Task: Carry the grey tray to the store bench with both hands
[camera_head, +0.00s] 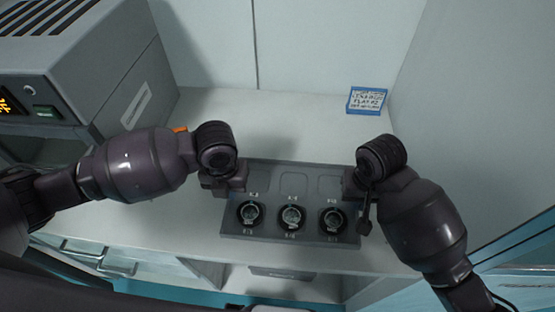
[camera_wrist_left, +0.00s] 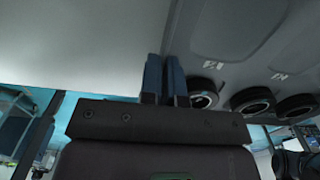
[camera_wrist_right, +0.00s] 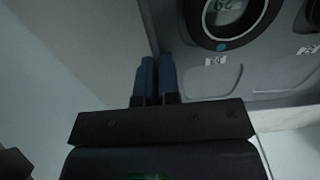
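The grey tray (camera_head: 290,237) lies level over the white bench, near its front edge. Three black round mounts with glassy centres (camera_head: 249,214) (camera_head: 291,217) (camera_head: 332,220) sit in its front row, and the back-row recesses look empty. My left gripper (camera_head: 227,184) is at the tray's left side; in the left wrist view its blue fingers (camera_wrist_left: 165,80) are close together on the tray's side wall. My right gripper (camera_head: 356,186) is at the right side; its fingers (camera_wrist_right: 155,80) are likewise closed on that wall. I cannot tell whether the tray touches the bench.
A blue-edged label block (camera_head: 367,100) stands at the back right. A grey instrument box (camera_head: 75,70) stands at the left. Walls close off the back and right. An orange item (camera_head: 180,130) shows behind my left arm.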

